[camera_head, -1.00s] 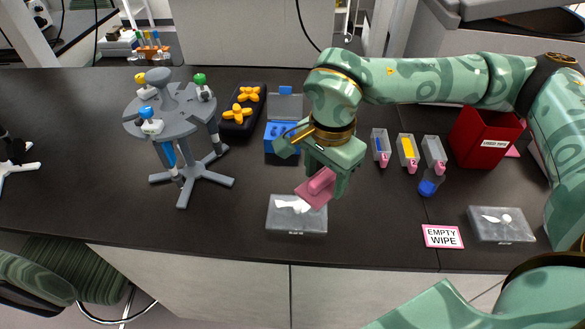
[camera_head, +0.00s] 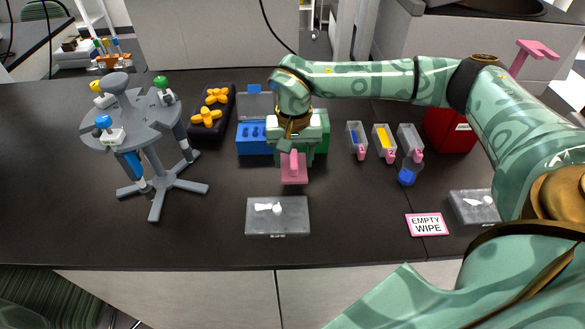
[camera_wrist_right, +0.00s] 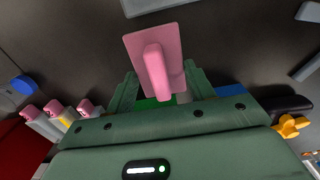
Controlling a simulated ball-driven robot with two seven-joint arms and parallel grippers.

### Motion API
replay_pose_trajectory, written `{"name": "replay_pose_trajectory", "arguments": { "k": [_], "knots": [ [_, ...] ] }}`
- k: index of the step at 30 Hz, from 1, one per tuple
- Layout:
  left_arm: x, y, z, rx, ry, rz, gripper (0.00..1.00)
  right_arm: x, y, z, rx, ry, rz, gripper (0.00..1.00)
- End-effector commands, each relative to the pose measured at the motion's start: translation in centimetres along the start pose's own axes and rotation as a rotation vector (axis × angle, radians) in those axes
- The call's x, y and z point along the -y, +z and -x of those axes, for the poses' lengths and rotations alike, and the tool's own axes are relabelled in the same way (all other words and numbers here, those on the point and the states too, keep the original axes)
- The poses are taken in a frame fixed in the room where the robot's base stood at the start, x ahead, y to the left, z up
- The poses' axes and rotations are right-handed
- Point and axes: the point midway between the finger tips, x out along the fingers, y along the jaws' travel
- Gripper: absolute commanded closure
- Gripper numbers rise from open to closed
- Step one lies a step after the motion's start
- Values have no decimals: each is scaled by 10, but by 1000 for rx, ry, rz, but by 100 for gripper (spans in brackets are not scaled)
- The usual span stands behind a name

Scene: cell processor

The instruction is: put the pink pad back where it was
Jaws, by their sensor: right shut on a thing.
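The pink pad (camera_head: 294,173) is in my right gripper (camera_head: 292,150), which is shut on it above the bench. In the head view it hangs below the gripper, behind a clear grey box (camera_head: 277,229) and in front of the blue box (camera_head: 253,147). In the right wrist view the pad (camera_wrist_right: 172,28) has a flat plate and a raised bar, and it sticks out beyond the fingers (camera_wrist_right: 160,90). The exact grip is partly hidden there. My left gripper is out of the picture.
A grey carousel stand (camera_head: 152,190) is at left, beside a black rack with yellow knobs (camera_head: 207,117). Several small bins (camera_head: 384,142), a red box (camera_head: 450,135), an "EMPTY WIPE" card (camera_head: 427,224) and a second grey box (camera_head: 473,207) are at right. A pink T-shaped thing (camera_head: 533,50) shows at upper right.

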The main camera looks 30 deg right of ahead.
Motion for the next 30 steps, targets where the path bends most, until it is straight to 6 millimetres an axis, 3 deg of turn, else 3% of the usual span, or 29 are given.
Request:
{"name": "replay_pose_trajectory", "arguments": {
  "k": [7, 12, 23, 24, 26, 30],
  "knots": [
    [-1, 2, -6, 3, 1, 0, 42, 0, -14, -18, 0, 0, -1, 93],
    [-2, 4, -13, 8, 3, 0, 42, 0, -13, -46, 2, 0, 0, 93],
    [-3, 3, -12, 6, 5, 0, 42, 0, -13, -48, 0, 0, -1, 93],
    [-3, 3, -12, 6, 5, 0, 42, 0, -13, -49, 0, -1, -1, 41],
    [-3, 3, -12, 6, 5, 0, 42, 0, -13, -48, 0, -1, -1, 25],
    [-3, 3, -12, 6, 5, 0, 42, 0, -13, -48, -1, -1, -1, 25]
  ]
}}
